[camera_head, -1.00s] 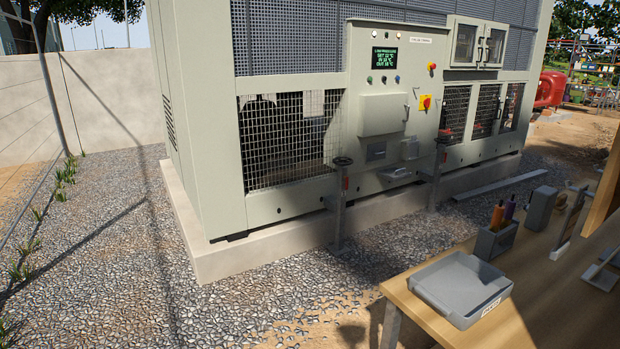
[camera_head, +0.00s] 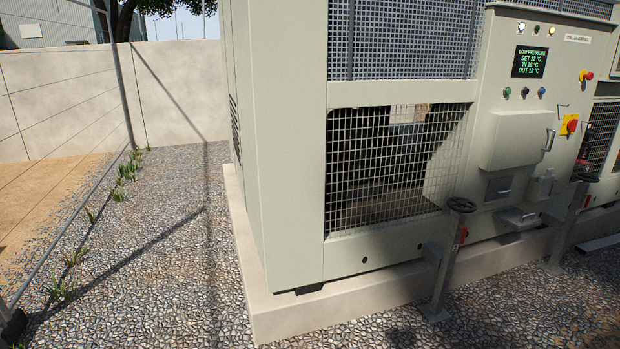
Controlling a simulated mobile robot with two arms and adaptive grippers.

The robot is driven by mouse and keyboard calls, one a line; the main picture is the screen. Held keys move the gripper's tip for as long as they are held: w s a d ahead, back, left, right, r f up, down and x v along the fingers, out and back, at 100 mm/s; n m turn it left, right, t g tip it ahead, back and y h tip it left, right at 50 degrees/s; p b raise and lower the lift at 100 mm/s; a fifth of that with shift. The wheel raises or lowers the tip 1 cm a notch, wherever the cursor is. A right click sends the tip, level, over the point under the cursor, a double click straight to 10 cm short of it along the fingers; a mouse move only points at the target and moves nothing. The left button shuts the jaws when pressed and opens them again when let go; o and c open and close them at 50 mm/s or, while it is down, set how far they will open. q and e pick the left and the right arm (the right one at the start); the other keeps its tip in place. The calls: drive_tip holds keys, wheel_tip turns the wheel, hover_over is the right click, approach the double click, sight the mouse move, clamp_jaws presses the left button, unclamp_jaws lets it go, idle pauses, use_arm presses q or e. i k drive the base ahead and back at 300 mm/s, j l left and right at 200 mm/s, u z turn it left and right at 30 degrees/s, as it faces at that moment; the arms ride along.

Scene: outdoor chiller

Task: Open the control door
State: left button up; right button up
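The chiller (camera_head: 285,190) is a large beige cabinet on a concrete plinth, filling the middle and right of the head view. Whether this is the control door is not labelled legibly. Neither of my grippers is in view.
The concrete plinth (camera_head: 262,300) juts out below. Gravel (camera_head: 150,270) lies open at left, bordered by a wire fence (camera_head: 70,240) and a wall (camera_head: 180,90).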

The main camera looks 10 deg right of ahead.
sight(521, 140)
drive_tip(key=i+l+z, duration=0.25)
drive_tip(key=i+z, duration=0.6)
drive_tip(key=i+j+z, duration=0.1)
drive_tip(key=i+z, duration=0.35)
drive_tip(key=i, duration=0.2)
drive_tip(key=i+j+z, duration=0.3)
drive_tip(key=i+z, duration=0.15)
drive_tip(key=i+l, duration=0.15)
drive_tip(key=i, duration=0.55)
drive_tip(key=i+l, duration=0.15)
drive_tip(key=i, duration=0.5)
drive_tip(key=i+l, duration=0.15)
drive_tip(key=i, duration=0.55)
drive_tip(key=z, duration=0.05)
